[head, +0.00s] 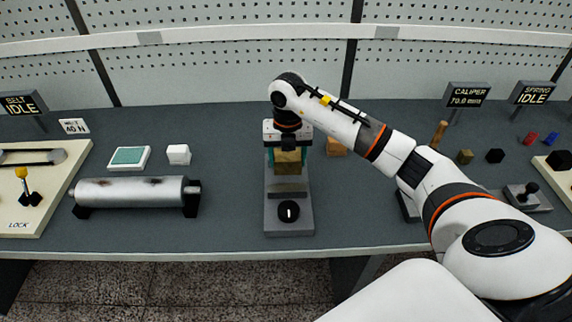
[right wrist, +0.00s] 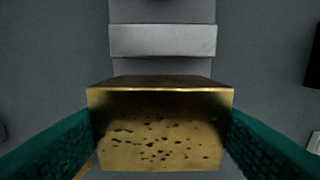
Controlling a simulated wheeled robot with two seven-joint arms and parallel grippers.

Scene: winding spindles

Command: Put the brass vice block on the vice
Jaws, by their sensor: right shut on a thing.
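The brass vice block (head: 288,160) is held in my right gripper (head: 287,150) above the vice in the head view. In the right wrist view the brass block (right wrist: 160,135) fills the middle, with a pitted face, between two teal finger pads. The grey vice (head: 289,215) stands on the bench below, with a black knob at its front. Its pale jaw bar (right wrist: 162,40) shows beyond the block in the wrist view. Whether the block touches the vice cannot be told. My left gripper is not in view.
A second wooden or brass-coloured block (head: 337,147) stands just right of the vice, partly behind my arm. A metal roller (head: 130,191) lies on black supports to the left, near a white cube (head: 178,154) and a teal-topped pad (head: 129,158). Small blocks and signs stand at right.

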